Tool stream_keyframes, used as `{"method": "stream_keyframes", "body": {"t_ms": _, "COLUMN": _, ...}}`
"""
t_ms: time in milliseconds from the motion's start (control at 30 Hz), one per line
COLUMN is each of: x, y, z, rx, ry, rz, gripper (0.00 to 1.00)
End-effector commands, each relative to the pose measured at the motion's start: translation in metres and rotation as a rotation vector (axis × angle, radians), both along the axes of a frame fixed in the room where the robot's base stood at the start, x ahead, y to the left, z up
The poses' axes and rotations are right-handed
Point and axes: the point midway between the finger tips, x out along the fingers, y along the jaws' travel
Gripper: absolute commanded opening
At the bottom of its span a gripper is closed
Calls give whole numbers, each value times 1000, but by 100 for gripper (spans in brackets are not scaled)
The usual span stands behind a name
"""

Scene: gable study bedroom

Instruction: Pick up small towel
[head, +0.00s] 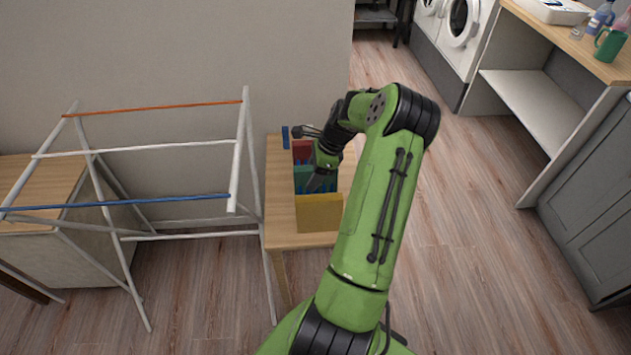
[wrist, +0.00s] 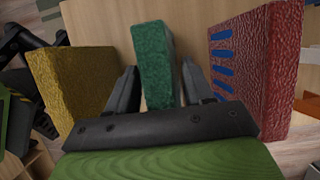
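Several folded towels stand upright on a small wooden table; which one is the small towel I cannot tell. A green one (wrist: 153,60) stands in the middle of the wrist view, with a yellow one (wrist: 80,85) to its left and a red one with blue marks (wrist: 258,68) to its right. In the head view the yellow one (head: 320,214) is nearest and the green one (head: 301,178) is partly behind my gripper (head: 318,178). My gripper (wrist: 160,72) is open, its fingers on either side of the green towel, with small gaps showing.
The small table (head: 281,222) stands against the wall. A drying rack (head: 190,149) stands close on its left. A small blue item (head: 285,137) is at the table's far left. Open floor (head: 470,270) lies to the right, before the counter (head: 560,40).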

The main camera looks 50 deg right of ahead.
Motion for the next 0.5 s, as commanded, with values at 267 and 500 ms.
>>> {"method": "stream_keyframes", "body": {"t_ms": 267, "x": 0, "y": 0, "z": 0, "rx": 0, "ry": 0, "rz": 0, "gripper": 8}}
{"method": "stream_keyframes", "body": {"t_ms": 500, "x": 0, "y": 0, "z": 1, "rx": -1, "ry": -1, "rz": 0, "gripper": 5}}
